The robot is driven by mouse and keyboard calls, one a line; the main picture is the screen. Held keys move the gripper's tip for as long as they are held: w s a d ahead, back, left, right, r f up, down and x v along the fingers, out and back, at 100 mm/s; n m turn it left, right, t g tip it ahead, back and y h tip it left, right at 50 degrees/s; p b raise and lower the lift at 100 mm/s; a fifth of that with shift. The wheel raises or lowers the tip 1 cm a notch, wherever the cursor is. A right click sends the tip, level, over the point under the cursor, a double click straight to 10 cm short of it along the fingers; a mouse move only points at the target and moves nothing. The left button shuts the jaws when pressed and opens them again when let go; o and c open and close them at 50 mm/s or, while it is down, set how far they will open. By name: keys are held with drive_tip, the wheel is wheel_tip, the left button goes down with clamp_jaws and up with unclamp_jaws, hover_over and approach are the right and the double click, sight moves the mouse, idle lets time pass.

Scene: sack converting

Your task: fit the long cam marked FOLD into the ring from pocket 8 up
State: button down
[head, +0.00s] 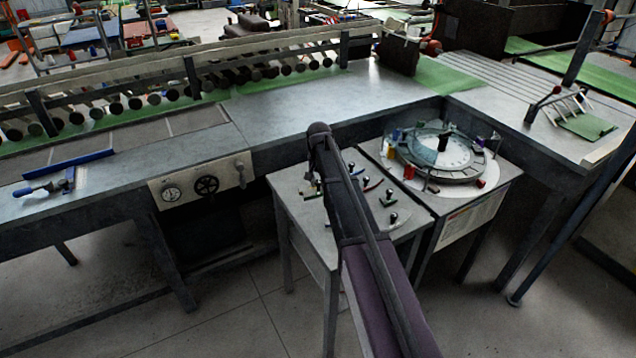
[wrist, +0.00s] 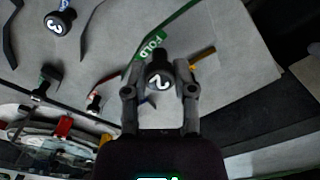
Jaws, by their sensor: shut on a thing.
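In the wrist view my gripper (wrist: 160,75) is shut on a black knob (wrist: 158,79) with a white 2 on its top. A long, curved green cam (wrist: 178,24) with a green FOLD label (wrist: 152,44) runs beside and under the fingers. The knob seems to belong to it, but the join is hidden. I cannot tell whether it is lifted off the table. In the head view the ring (head: 470,172) lies on a round pale plate on the right-hand stand, with coloured pieces around it. Pocket numbers are too small to read. My arm hides the gripper there.
In the wrist view a knob marked 3 (wrist: 55,23), a red piece (wrist: 95,101) and a yellow piece (wrist: 203,54) lie near. A long machine bench (head: 330,95) stands behind.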

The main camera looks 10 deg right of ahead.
sight(319, 181)
drive_tip(key=shift+r+p, duration=1.25)
drive_tip(key=shift+r, duration=0.4)
